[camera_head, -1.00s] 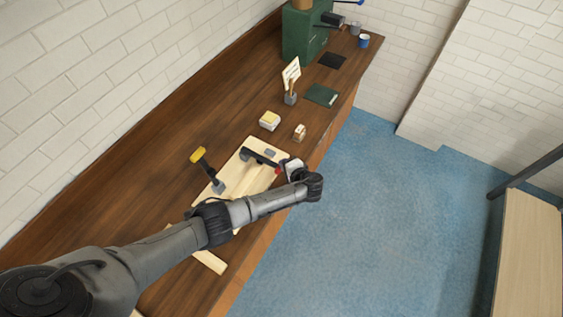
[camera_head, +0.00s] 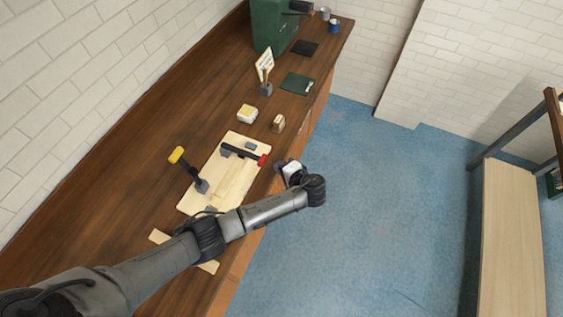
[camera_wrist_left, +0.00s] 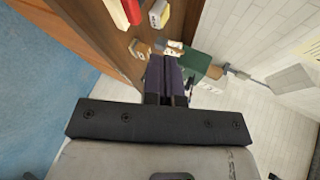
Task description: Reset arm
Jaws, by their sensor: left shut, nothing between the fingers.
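My left arm reaches in from the lower left of the head view across the workbench (camera_head: 95,215). My left gripper (camera_head: 280,166) is at the bench's front edge, beside the pale wooden board (camera_head: 232,186) and a little right of the red-tipped hammer (camera_head: 243,153). In the left wrist view the fingers of my left gripper (camera_wrist_left: 167,75) are together with nothing between them. My right gripper shows in neither view.
A yellow-topped block (camera_head: 247,113), a small wooden block (camera_head: 278,123) and a green book (camera_head: 298,83) lie farther along the bench. Blue floor (camera_head: 370,200) is open to the right, before a shelf (camera_head: 512,235).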

